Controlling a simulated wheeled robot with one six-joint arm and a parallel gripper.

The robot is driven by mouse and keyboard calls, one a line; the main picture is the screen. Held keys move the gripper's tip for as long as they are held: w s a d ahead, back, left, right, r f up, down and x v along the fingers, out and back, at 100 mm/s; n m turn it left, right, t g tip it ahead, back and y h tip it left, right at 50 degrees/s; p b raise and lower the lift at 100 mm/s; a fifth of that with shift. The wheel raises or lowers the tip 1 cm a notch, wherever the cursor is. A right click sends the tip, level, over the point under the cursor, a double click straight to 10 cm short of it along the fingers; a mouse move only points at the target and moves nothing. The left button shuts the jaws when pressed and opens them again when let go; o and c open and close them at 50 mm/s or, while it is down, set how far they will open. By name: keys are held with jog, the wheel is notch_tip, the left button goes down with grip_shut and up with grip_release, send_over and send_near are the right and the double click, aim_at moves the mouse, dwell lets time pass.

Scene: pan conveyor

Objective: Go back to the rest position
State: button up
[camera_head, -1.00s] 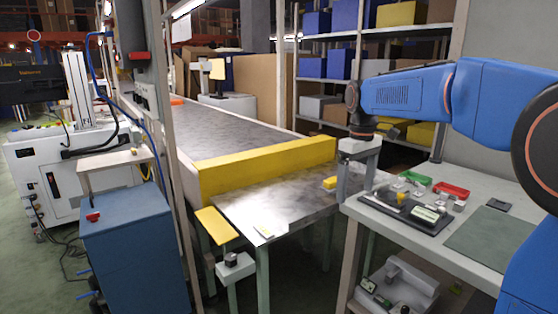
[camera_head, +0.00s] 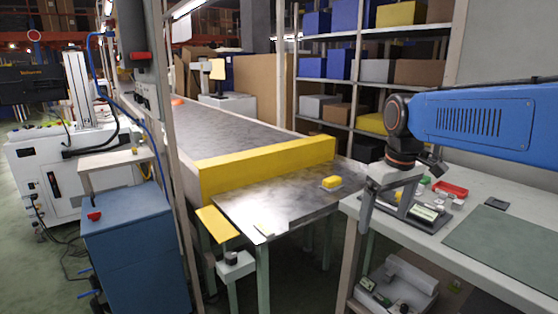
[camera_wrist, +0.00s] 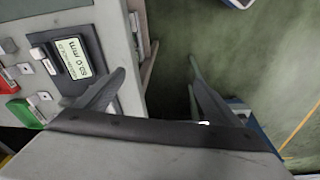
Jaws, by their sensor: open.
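My gripper (camera_head: 385,222) is open, with its fingers pointing down, at the left front edge of the right-hand workbench (camera_head: 478,270). In the wrist view my gripper (camera_wrist: 156,68) shows two spread grey fingers with nothing between them. Below the gap are the bench edge on the left and green floor on the right.
A dark device with a lit display (camera_wrist: 70,58) lies on the bench beside my left finger. A red tray (camera_head: 450,189) stands farther back. A yellow barrier (camera_head: 265,167) crosses the conveyor end. A blue cabinet (camera_head: 137,250) stands at left. The bench's green mat (camera_head: 495,240) is clear.

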jog(key=s+d+f+m+t, duration=0.1)
jog(key=s+f+m, duration=0.1)
jog(key=s+f, duration=0.4)
jog(key=s+d+f+m+t, duration=0.2)
jog(key=s+f, duration=0.4)
jog(key=s, duration=0.8)
jog(key=shift+s+d+f+m, duration=0.2)
jog(key=shift+m, duration=0.1)
